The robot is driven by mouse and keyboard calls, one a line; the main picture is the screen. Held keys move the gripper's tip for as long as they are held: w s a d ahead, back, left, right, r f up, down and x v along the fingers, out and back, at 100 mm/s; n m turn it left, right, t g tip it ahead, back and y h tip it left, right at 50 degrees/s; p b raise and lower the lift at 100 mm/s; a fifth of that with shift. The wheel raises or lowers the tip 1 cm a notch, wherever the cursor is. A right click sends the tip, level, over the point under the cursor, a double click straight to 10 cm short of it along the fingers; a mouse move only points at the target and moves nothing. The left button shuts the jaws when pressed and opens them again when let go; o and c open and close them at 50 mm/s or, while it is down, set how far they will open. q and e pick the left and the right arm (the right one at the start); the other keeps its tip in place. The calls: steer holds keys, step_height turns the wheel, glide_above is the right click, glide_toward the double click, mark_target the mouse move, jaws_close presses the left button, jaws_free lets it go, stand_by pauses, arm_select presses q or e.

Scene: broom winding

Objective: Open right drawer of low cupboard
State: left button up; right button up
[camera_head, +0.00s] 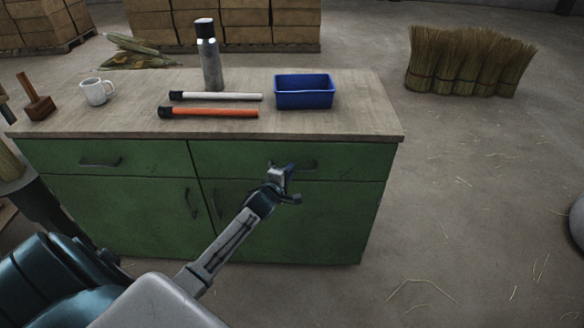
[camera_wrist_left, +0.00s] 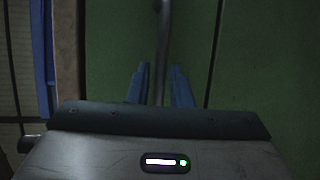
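The low cupboard (camera_head: 120,215) has green fronts and a wooden top. Its right drawer (camera_head: 345,168) sits at the upper right and looks closed, flush with the front. The drawer's dark bar handle (camera_head: 307,165) is partly hidden behind my left gripper. My left gripper (camera_head: 289,180) is at the drawer front by the handle. In the left wrist view, the handle (camera_wrist_left: 161,40) runs between the two blue fingers (camera_wrist_left: 160,85), with a gap visible on each side, so the gripper is open around it. My right gripper is not in view.
On the cupboard top are a blue bin (camera_head: 304,93), a white rod (camera_head: 220,97), an orange rod (camera_head: 215,113), a flask (camera_head: 210,60) and a white mug (camera_head: 97,92). Straw bundles (camera_head: 465,65) stand right. The floor right of the cupboard is mostly clear.

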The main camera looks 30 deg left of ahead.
arm_select(q)
steer(key=shift+x, duration=1.15)
steer(key=shift+a, duration=0.1)
steer(key=shift+c, duration=0.5)
jaws_close()
steer(key=shift+s+f, duration=0.1)
steer(key=shift+f, duration=0.05)
